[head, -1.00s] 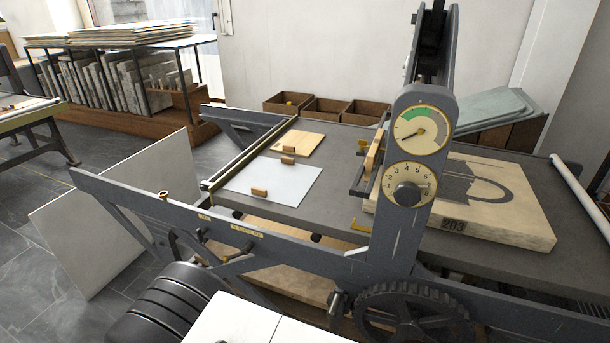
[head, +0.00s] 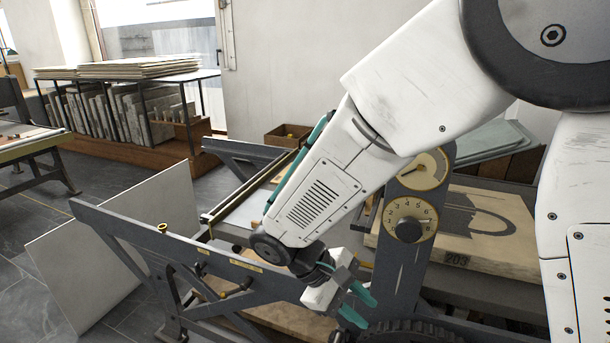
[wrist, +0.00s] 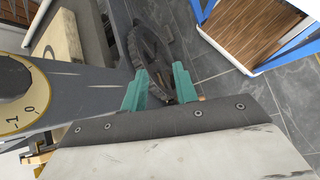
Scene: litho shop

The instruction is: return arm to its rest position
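My arm, white with grey joints, reaches in from the right across the head view, and its forearm slopes down to the left. My gripper (head: 363,308) hangs low in front of the press, with its teal fingers pointing down and to the right. In the wrist view its two teal fingers (wrist: 160,88) stand apart with no object held between them. The dark gear wheel (wrist: 148,55) of the press shows beyond the fingers. My arm hides much of the press bed and the upper gauge.
The press's side frame (head: 160,225) and dial column (head: 400,250) stand close around my gripper. A stone marked 203 (head: 480,225) lies on the bed. A pale board (head: 110,250) leans at the left. In the wrist view, a blue-framed wooden surface (wrist: 245,30) stands over open floor.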

